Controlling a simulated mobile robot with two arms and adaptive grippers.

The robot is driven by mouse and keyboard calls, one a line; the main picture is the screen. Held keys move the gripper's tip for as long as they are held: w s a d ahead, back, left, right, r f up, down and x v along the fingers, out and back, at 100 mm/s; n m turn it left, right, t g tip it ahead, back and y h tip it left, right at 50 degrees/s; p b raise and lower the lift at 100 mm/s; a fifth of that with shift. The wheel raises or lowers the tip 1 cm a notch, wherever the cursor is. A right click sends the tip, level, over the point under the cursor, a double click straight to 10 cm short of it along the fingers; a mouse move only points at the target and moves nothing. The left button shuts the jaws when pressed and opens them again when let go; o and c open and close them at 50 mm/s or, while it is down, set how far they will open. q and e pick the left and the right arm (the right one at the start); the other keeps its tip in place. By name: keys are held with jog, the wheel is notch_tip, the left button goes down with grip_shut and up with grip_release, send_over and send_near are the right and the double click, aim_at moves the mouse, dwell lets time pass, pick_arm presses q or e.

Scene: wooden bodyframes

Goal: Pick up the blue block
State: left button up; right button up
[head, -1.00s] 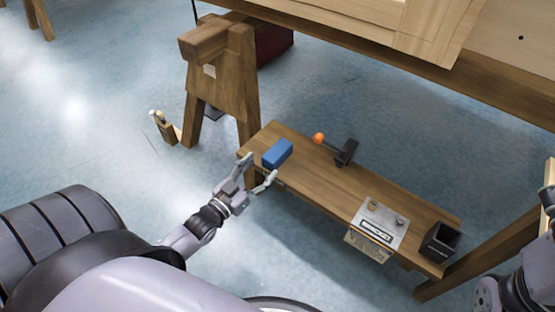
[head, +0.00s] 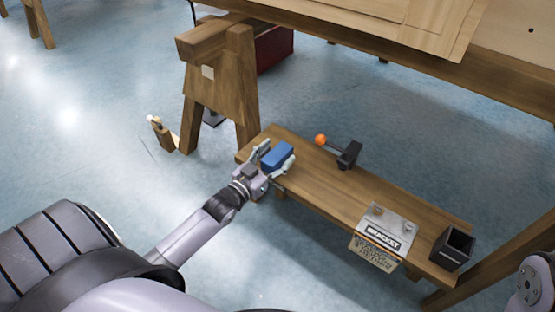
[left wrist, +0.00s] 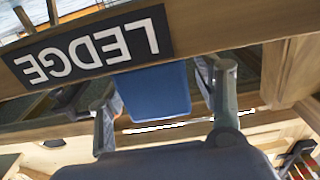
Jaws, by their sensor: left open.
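The blue block (head: 278,154) lies on the left part of the low wooden shelf (head: 325,186) in the head view. My left gripper (head: 277,156) is open, with one finger on each side of the block. In the left wrist view the blue block (left wrist: 154,90) shows between the two spread fingers of my left gripper (left wrist: 165,95). I cannot tell whether either finger touches it. My right gripper is not in view; only part of my right arm shows at the right edge of the head view.
An orange-tipped black lever (head: 347,155) stands right of the block on the shelf. A metal plate with a label (head: 386,232) and a black open box (head: 453,249) are farther right. A wooden trestle leg (head: 220,85) rises behind the shelf's left end. A LEDGE sign (left wrist: 88,47) shows in the wrist view.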

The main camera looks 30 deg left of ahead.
pick_arm(q)
jog(key=shift+c, duration=0.2)
jog(key=c, duration=1.2)
jog(key=shift+c, duration=0.4)
jog(key=shift+r, duration=0.1)
